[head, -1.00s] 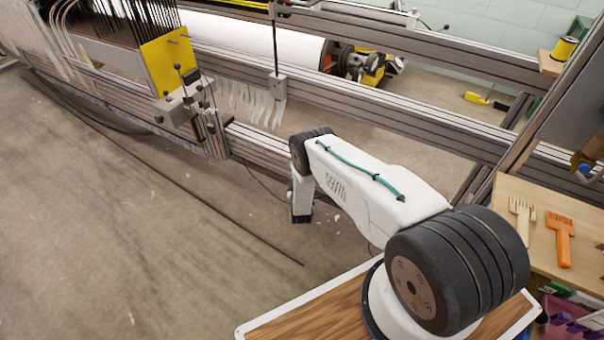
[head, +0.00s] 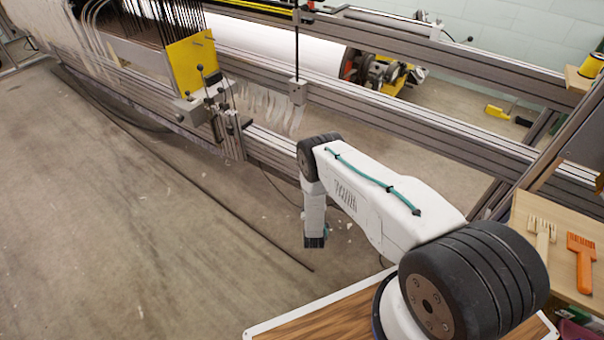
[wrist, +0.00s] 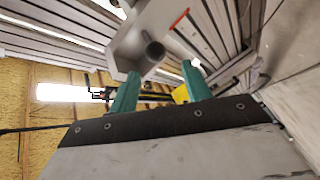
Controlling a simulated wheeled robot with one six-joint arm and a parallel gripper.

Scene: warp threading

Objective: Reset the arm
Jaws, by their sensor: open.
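My white arm with dark joints (head: 370,195) reaches left from its base at the lower right of the head view. Its end hangs downward over the concrete floor, in front of the loom frame. My gripper (head: 314,241) is small and dark there, and its jaws are hard to make out. In the wrist view, the two green fingers of my gripper (wrist: 160,84) stand apart, with background showing between them. I see nothing held in them. A grey bracket with a round tube end (wrist: 150,50) shows beyond the fingertips.
The loom's grey rails (head: 400,110) run across behind my arm. A yellow plate (head: 190,64) and a lever assembly (head: 222,115) are at the upper left. An orange comb (head: 581,262) and a pale comb (head: 541,240) lie on a wooden shelf at right. Floor at left is open.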

